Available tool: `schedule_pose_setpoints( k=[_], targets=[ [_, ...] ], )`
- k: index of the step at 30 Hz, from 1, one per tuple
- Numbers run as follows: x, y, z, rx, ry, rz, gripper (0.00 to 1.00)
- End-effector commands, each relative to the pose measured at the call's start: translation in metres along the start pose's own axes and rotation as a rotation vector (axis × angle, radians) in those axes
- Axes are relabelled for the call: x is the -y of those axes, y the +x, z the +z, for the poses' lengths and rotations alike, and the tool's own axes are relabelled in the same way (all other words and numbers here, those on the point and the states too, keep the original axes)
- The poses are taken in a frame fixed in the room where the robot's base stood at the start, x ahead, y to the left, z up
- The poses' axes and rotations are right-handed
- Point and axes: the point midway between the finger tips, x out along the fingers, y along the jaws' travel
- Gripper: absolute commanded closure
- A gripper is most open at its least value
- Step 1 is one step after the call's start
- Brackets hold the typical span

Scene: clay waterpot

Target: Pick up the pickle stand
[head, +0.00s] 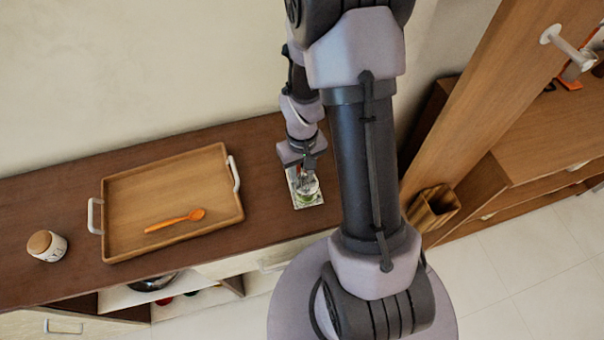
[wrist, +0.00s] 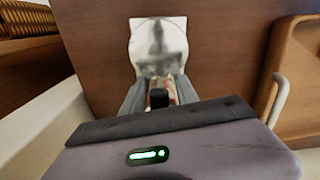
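What looks like the pickle stand (head: 309,187), a small clear piece with green low down, is at the right part of the brown counter, on or over a pale patterned sheet. My gripper (head: 305,170) is right above it, pointing down, and hides its upper part. In the wrist view the two grey fingers of my gripper (wrist: 158,84) stand apart, with a small reddish and pale piece between them. Whether they press on it cannot be told. The pale sheet (wrist: 143,32) lies beyond the fingertips, with a dark blurred shape on it.
A wooden tray (head: 122,189) with white handles holds an orange spoon (head: 174,220), left of my gripper. A white jar with a wooden lid (head: 46,245) stands at the far left. A wooden post (head: 490,90) and a woven holder (head: 433,207) are to the right. Bare counter (head: 262,190) separates tray and sheet.

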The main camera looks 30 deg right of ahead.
Motion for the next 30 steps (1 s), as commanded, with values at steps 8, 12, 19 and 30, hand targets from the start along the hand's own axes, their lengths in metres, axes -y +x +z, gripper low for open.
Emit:
schedule_pose_setpoints(
  k=[8,12,19,30],
  targets=[
    [0.0000,-0.0003,0.0000,0.000,0.000,0.000,1.00],
    [0.0000,-0.0003,0.0000,0.000,0.000,0.000,1.00],
    [-0.0001,-0.0003,0.0001,0.000,0.000,0.000,1.00],
    [-0.0001,-0.0004,0.0001,0.000,0.000,0.000,1.00]
  ],
)
